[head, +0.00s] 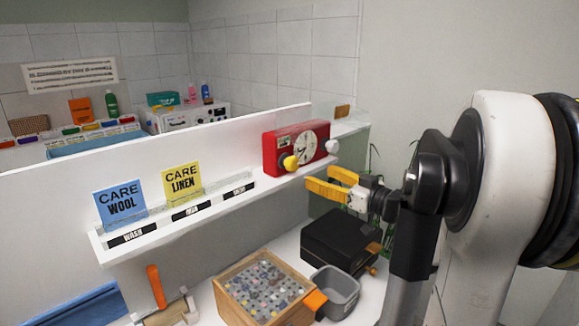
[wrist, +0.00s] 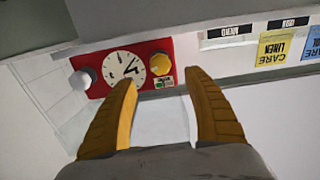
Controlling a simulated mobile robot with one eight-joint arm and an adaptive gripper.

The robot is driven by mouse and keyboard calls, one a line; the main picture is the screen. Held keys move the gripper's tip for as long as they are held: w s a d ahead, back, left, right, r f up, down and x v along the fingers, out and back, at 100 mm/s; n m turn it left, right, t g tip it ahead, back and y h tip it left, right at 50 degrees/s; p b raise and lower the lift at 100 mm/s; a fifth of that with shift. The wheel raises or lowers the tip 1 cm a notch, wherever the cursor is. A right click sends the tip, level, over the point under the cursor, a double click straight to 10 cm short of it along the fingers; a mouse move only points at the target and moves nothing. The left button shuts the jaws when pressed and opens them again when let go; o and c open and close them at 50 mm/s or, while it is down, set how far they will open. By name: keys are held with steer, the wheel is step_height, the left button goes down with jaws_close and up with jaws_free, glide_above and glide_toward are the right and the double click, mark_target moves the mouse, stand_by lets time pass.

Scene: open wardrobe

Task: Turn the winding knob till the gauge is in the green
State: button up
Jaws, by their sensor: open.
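A red box-shaped timer (head: 318,140) with a white round dial (head: 305,147) stands at the right end of the shelf. A yellow knob (head: 290,163) is on its front left and a white knob (head: 332,146) at its right. In the wrist view the timer (wrist: 95,53) appears upside down, with the yellow knob (wrist: 160,64) right of the dial and the white knob (wrist: 82,79) left. A small label with some green (wrist: 165,83) is beside the yellow knob; its reading is too small to tell. My gripper (head: 318,178) is open and empty, in front of the timer, apart from both knobs.
Blue (head: 120,205) and yellow (head: 181,184) care cards stand on the shelf (head: 160,223) to the left. Below are a wooden tray of small pieces (head: 222,297), a grey bin (head: 340,284) and a black box (head: 338,240). Space directly before the timer looks free.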

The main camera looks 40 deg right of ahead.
mark_target(296, 166)
steer(key=shift+n, duration=0.3)
steer(key=w+b, duration=0.1)
steer(key=w, duration=0.2)
steer(key=w+a+b, duration=0.1)
steer(key=w, duration=0.6)
steer(key=shift+w+a+b, duration=0.25)
steer(key=shift+w+b, duration=0.1)
steer(key=shift+b, duration=0.05)
steer(key=c, duration=1.2)
